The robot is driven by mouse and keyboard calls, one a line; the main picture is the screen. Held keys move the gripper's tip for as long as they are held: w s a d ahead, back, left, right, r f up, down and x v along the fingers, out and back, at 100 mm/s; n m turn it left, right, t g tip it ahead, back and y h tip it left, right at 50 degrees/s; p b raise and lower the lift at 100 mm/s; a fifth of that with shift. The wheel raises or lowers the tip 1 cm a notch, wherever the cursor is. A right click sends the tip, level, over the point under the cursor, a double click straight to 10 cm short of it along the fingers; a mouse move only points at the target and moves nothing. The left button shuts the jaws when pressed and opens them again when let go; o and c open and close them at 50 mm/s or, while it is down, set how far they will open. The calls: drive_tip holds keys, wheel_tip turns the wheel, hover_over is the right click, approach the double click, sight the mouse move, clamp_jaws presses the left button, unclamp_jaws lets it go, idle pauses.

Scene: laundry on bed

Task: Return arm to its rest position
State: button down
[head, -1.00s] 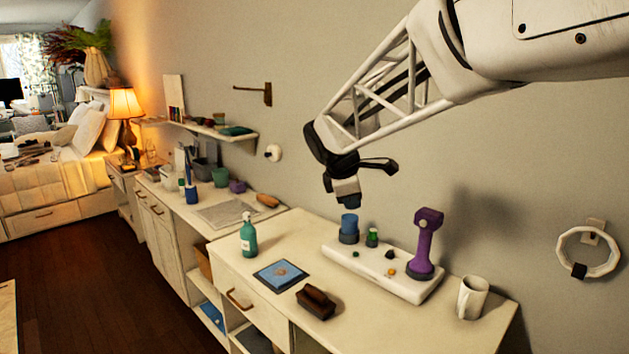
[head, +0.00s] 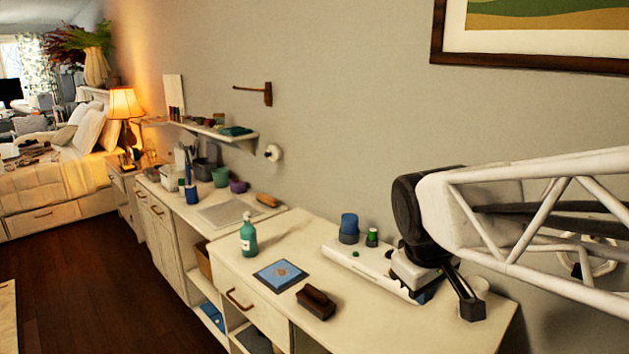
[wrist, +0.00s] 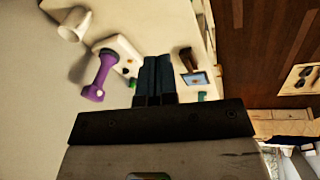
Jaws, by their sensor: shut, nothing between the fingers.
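My arm reaches in from the right in the head view. My gripper (head: 424,297) hangs in front of the right end of the white tray (head: 352,266) on the near counter. In the wrist view the fingers of my gripper (wrist: 154,62) are together, with nothing between them. In the head view my arm hides the purple stand and most of the white mug (head: 474,284). The purple stand (wrist: 98,80) shows in the wrist view.
A picture frame (head: 520,62) hangs on the wall above my arm.

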drive_tip(key=s+d+f+m+y, duration=0.1)
drive_tip(key=s+f+m, duration=0.4)
drive_tip(key=s, duration=0.6)
drive_tip(key=shift+s+f+m, duration=0.15)
drive_tip(key=shift+s+m, duration=0.05)
drive_tip(key=shift+m, duration=0.2)
